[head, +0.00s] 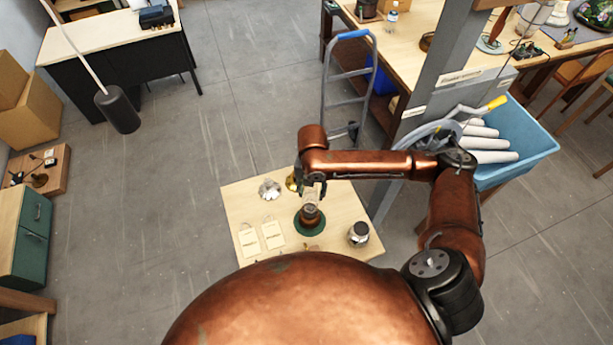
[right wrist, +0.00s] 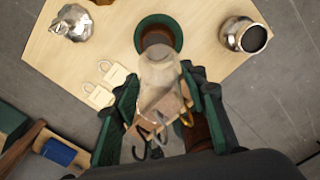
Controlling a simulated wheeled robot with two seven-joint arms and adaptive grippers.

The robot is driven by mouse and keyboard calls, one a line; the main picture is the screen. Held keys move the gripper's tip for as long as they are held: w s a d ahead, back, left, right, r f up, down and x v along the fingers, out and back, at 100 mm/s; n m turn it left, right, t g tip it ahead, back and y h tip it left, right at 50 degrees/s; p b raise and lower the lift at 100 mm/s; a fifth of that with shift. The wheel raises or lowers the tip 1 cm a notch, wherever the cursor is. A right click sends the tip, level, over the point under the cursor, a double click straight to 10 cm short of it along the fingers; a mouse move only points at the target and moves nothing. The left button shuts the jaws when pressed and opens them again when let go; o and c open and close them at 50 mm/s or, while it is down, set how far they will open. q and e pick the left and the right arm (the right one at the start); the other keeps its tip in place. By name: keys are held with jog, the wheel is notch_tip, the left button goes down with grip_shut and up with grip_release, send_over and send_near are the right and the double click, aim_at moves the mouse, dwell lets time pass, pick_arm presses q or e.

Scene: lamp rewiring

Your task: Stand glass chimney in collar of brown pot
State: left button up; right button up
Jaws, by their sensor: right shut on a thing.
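The brown pot (head: 310,214) stands upright on a round green base on the small table; in the right wrist view the pot (right wrist: 157,38) shows beyond my fingers. My right gripper (head: 314,187) is over the pot, shut on the clear glass chimney (right wrist: 160,72). The chimney's far end overlaps the pot's top in the right wrist view. The collar is hidden behind the glass, so I cannot tell whether the chimney touches it. My left gripper is not in view.
On the small table (head: 240,205) are a silvery faceted piece (head: 269,189), two pale tags (head: 260,236), a brass piece (head: 292,181) partly behind my gripper, and a metal jar (head: 358,234). A grey post and a blue bin (head: 525,150) stand to the right.

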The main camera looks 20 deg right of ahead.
jog(key=shift+w+r+n, duration=0.1)
jog(key=shift+w+n, duration=0.3)
jog(key=shift+n, duration=0.5)
jog(key=shift+w, duration=0.1)
notch_tip(320, 180, down, 4)
jog(key=b, duration=0.4)
jog(key=shift+f+b, duration=0.3)
jog(key=shift+f, duration=0.5)
jog(key=shift+f+p, duration=0.15)
jog(key=shift+p, duration=0.2)
jog(key=o, duration=1.3)
